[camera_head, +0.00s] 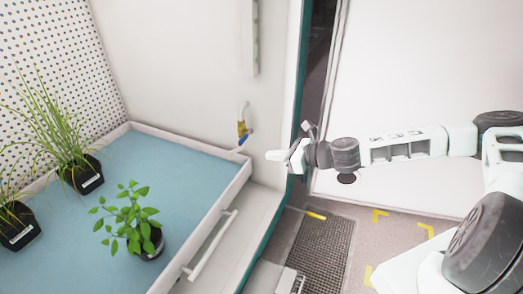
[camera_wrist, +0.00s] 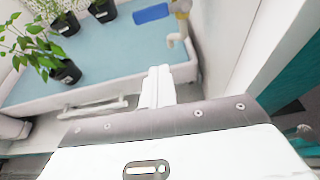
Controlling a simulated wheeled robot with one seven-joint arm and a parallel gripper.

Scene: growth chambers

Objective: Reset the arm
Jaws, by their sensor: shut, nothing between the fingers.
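My gripper (camera_head: 276,156) is at the end of my outstretched arm, which reaches in from the right in the head view. Its fingers are shut and hold nothing. They point left, toward the tray's right corner, apart from the tray. In the wrist view, the fingers (camera_wrist: 158,82) stand together in the middle, in front of the tray's rim.
A blue-floored tray (camera_head: 180,165) at the left holds a leafy potted plant (camera_head: 135,220) and grassy potted plants (camera_head: 70,150). A brass valve (camera_head: 242,130) is on the wall. A teal door edge (camera_head: 295,140) is near my gripper. A handle (camera_head: 210,245) fronts the tray.

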